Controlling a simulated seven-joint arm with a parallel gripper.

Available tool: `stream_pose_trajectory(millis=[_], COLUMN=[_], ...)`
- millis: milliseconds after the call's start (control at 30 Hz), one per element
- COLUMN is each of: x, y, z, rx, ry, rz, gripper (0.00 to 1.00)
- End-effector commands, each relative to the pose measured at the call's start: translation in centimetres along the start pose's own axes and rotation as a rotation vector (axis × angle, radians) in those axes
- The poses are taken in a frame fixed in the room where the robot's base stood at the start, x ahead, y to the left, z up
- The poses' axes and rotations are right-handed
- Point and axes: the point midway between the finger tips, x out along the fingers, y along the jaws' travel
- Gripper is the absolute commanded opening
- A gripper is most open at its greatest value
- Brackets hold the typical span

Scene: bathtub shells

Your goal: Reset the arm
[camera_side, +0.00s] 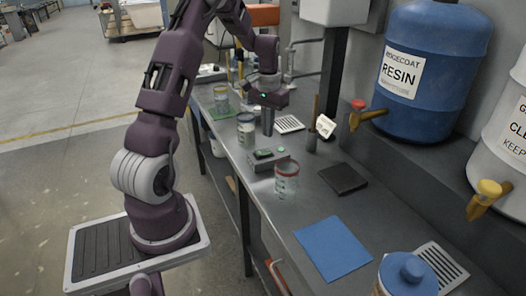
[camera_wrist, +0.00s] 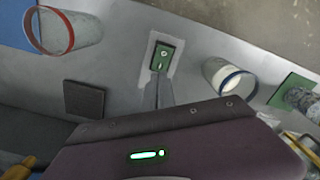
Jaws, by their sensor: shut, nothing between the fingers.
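My gripper (camera_side: 268,130) is over the bench, fingers pointing down, shut and empty. A blue-rimmed cup with pale contents (camera_side: 246,130) stands left of my gripper and also shows in the wrist view (camera_wrist: 226,77). No held object is seen.
A dark square pad (camera_side: 343,178), a blue mat (camera_side: 333,248) and a blue-capped container (camera_side: 408,275) are on the bench. A green mat (camera_side: 220,111) is farther back. A blue resin drum (camera_side: 425,75) and a white drum (camera_side: 505,135) with taps stand along the right.

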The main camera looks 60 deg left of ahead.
Motion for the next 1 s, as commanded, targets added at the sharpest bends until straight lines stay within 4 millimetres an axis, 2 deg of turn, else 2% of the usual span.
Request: stream_pose_trajectory(millis=[200,467,567,667,700,767,800,900,1000], x=[-1.6,-1.8,-3.9,-9.1,-11.5,-14.3,-15.7,-17.6,-17.6], y=[0.0,0.1,1.9,6.7,8.9,11.8,13.2,15.2,15.6], z=[0.0,0.0,0.8,4.1,6.5,10.7,13.7,20.9,26.5], rx=[0.000,0.001,0.030,0.113,0.158,0.225,0.267,0.368,0.445], ry=[0.000,0.001,0.030,0.110,0.151,0.212,0.252,0.345,0.417], rz=[0.000,0.000,-0.003,-0.006,-0.004,0.006,0.015,0.049,0.086], gripper=[0.00,0.00,0.00,0.00,0.00,0.00,0.00,0.00,0.00])
